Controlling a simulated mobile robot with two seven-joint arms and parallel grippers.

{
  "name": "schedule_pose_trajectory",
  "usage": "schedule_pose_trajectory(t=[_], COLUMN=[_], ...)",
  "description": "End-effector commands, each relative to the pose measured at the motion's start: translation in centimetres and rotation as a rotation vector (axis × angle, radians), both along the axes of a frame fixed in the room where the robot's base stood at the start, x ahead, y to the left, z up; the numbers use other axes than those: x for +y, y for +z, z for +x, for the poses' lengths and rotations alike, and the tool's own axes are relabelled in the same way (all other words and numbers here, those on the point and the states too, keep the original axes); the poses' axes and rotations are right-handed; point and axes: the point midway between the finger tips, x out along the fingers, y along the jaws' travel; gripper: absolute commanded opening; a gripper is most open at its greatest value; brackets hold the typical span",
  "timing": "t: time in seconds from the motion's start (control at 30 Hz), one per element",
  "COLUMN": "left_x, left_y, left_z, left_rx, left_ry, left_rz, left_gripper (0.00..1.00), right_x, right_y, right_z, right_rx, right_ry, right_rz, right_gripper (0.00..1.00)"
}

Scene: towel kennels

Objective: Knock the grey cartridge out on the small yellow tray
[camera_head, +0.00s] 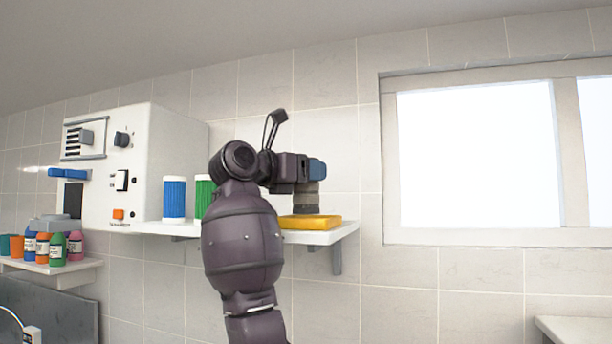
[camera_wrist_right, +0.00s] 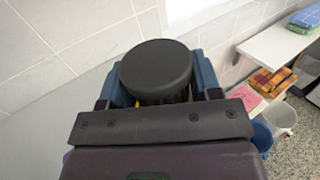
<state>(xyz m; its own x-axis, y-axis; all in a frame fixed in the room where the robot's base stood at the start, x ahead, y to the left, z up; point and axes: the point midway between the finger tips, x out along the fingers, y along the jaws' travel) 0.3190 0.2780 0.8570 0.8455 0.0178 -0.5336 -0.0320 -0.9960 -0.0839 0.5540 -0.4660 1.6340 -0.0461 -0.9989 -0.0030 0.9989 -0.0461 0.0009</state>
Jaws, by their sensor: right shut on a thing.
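My right gripper (camera_head: 314,172) is shut on the grey cartridge (camera_head: 307,202), its blue fingers on either side. In the right wrist view the cartridge's dark round end (camera_wrist_right: 157,68) sits between the blue fingers (camera_wrist_right: 207,72). In the head view the cartridge hangs upright over the small yellow tray (camera_head: 311,222) on the shelf. I cannot tell whether its lower end touches the tray. In the wrist view only slivers of yellow show beside the cartridge. My left gripper is not in view.
The white shelf (camera_head: 345,229) also holds a blue canister (camera_head: 174,199) and a green canister (camera_head: 203,196), partly behind my arm. A white machine (camera_head: 140,165) stands to the left. Several small bottles stand on a lower shelf (camera_head: 50,267). A window (camera_head: 478,155) is at right.

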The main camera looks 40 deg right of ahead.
Motion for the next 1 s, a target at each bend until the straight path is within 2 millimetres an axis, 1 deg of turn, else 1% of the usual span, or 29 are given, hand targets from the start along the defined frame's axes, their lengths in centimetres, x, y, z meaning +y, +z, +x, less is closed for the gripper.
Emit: schedule_pose_trajectory(t=[0.1, 0.43, 1.0], left_x=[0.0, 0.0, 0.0], left_y=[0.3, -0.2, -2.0], left_z=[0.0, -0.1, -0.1], left_rx=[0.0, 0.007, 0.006], left_ry=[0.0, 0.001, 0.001], left_rz=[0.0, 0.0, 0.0], left_gripper=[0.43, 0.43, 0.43], right_x=[0.0, 0.0, 0.0], right_y=[0.4, 0.2, -2.3], right_z=[0.0, 0.0, 0.0], right_rx=[0.001, 0.001, 0.0], right_ry=[0.0, 0.001, 0.0], right_rz=[0.0, 0.0, 0.0], right_gripper=[0.32, 0.32, 0.32])
